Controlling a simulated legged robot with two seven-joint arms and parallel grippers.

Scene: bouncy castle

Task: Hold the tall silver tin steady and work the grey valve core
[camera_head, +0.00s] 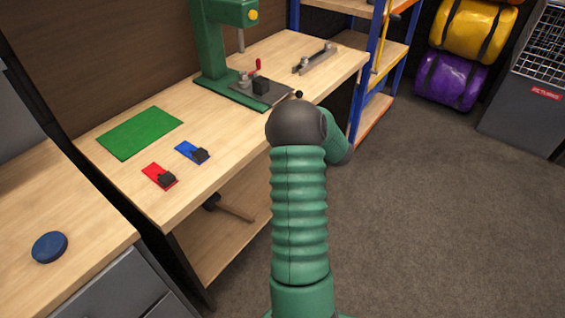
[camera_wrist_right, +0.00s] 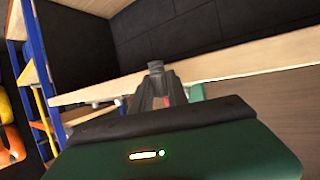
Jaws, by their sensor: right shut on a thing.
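In the right wrist view my right gripper (camera_wrist_right: 154,78) is shut on a small dark grey cylindrical piece, which looks like the valve core (camera_wrist_right: 155,66). The piece stands up at the fingertips. In the head view my green arm with a dark grey joint rises through the middle, and its gripper is hidden behind it. I cannot make out the tall silver tin in either view. My left gripper is not in view.
A wooden workbench (camera_head: 225,160) carries a green press (camera_head: 208,45), a green mat (camera_head: 140,132), a red plate (camera_head: 155,173), a blue plate (camera_head: 186,149) and a metal bar (camera_head: 316,58). A blue disc (camera_head: 49,247) lies on the left bench.

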